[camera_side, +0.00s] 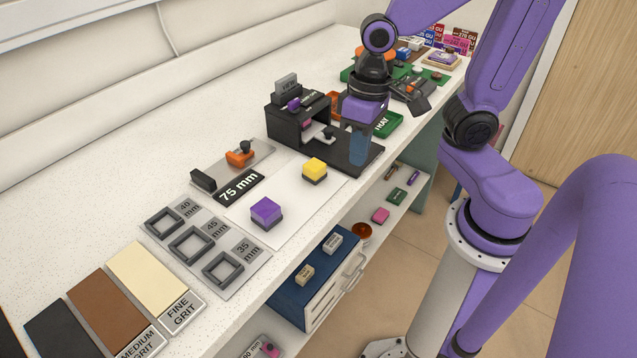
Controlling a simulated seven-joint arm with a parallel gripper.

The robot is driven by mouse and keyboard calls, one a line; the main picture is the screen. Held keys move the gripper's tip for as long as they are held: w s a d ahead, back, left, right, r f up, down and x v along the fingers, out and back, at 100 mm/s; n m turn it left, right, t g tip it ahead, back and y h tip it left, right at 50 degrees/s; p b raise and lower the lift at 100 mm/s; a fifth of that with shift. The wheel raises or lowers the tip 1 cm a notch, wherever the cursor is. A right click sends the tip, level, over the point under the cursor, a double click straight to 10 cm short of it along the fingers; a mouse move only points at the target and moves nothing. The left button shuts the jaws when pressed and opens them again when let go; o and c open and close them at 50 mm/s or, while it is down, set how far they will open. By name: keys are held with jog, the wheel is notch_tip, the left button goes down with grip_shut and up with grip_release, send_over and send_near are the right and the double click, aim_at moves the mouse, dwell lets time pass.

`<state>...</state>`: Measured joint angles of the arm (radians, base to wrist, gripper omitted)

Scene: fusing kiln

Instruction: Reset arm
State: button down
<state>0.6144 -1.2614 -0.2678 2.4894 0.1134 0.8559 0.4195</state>
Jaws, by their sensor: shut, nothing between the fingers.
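My gripper (360,158) points down at the right side of the black kiln-like station (298,112), over or just beside its dark base plate (338,158). Its fingers look blue-grey and together, with nothing seen between them. Whether the fingertips touch the plate cannot be told from this view. My purple arm comes in from the upper right.
A yellow-topped block (314,168) and a purple-topped block (266,210) stand on a white sheet (285,228). Square frames (192,243) and grit slabs (148,270) lie in front. A green tray sign (386,124) is close behind my gripper. A blue drawer (310,292) is below.

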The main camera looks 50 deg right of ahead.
jog(key=s+n, duration=0.8)
jog(key=n, duration=0.2)
jog(key=shift+s+r+n+h, duration=0.15)
jog(key=shift+s+n+h, duration=0.25)
dwell(1.7)
